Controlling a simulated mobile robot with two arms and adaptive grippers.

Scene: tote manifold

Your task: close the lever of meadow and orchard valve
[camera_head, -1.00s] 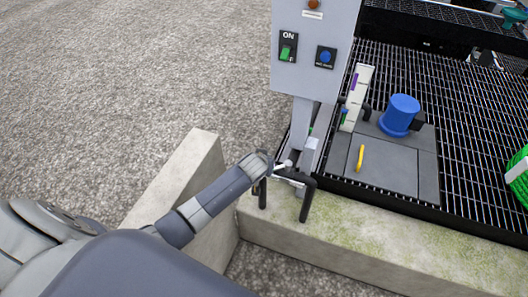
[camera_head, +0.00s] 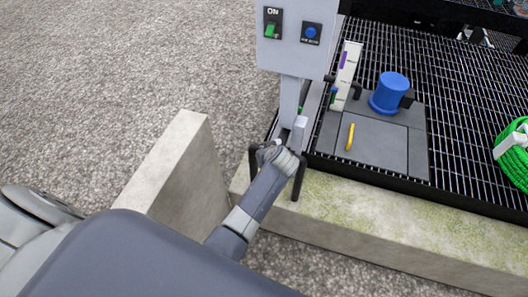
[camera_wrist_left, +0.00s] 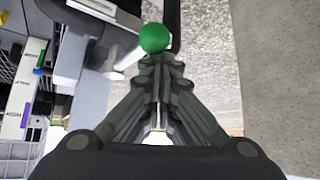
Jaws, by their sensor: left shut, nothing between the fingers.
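In the left wrist view, a green ball knob (camera_wrist_left: 154,38) sits just beyond my left gripper (camera_wrist_left: 160,62), whose fingers are shut and empty. A pale rod (camera_wrist_left: 122,62) runs close to the knob; I cannot tell for sure that they are joined as one lever. The fingertips look very near the knob, but contact is unclear. In the head view, my left wrist is at the black pipes (camera_head: 298,178) below the control box, hiding the fingers and the knob. No readable label tells me which valve this is. My right gripper is not in view.
The grey control box (camera_head: 295,30) stands above on a post. A white label strip (camera_head: 347,72) and a blue cylinder (camera_head: 390,92) are on the grating right of it. A concrete curb (camera_head: 350,212) runs in front. A green hose coil (camera_head: 514,155) lies at right.

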